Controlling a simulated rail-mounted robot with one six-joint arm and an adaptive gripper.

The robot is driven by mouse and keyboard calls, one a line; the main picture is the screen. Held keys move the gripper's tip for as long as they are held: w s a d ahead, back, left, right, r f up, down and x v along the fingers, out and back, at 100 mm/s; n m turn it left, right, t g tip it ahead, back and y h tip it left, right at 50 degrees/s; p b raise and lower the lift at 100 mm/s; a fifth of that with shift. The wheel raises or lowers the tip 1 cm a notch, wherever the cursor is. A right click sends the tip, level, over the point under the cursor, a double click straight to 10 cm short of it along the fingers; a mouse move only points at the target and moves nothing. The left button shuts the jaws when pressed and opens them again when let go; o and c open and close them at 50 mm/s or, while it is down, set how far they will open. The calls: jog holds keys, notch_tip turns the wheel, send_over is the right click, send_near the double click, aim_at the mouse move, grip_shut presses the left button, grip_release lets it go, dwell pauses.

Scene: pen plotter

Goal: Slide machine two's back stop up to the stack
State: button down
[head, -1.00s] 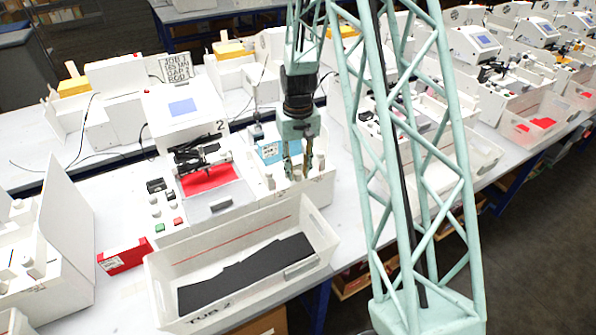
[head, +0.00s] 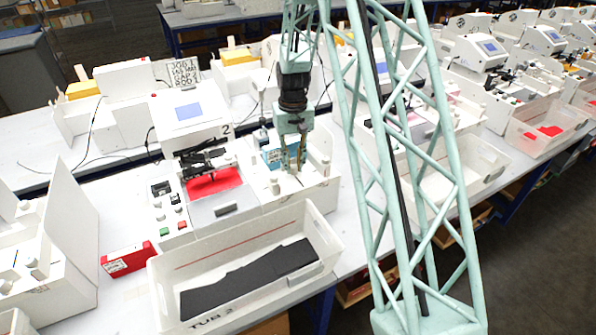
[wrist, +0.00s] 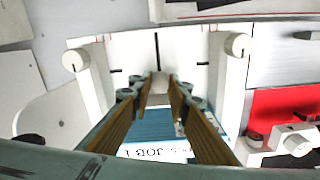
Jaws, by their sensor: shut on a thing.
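Machine two (head: 205,150) is white, marked "2", with a red patch. My gripper (head: 292,168) is low over the bay at its right end. In the wrist view my gripper (wrist: 160,84) has its brass fingers shut on a small pale block (wrist: 160,80), which I take for the back stop's grip; the fingers hide much of it. The blue stack (wrist: 150,128), with a printed white label, lies just below the fingertips in that view, partly behind the fingers. In the head view the stack (head: 275,152) shows left of the fingers. Whether stop and stack touch is hidden.
White knobs (wrist: 237,43) (wrist: 75,60) stand on rails either side of the fingers. White Tub 2 (head: 325,232), holding a dark piece (head: 250,278), is in front. A red box (head: 128,260) lies left of the tub.

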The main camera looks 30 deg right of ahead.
aim_at(293, 166)
jog(key=shift+w, duration=0.15)
jog(key=c, duration=2.5)
grip_release()
jog(key=shift+o, duration=0.2)
jog(key=shift+r, duration=0.1)
notch_tip(293, 166, up, 12)
jog(key=shift+c, duration=0.5)
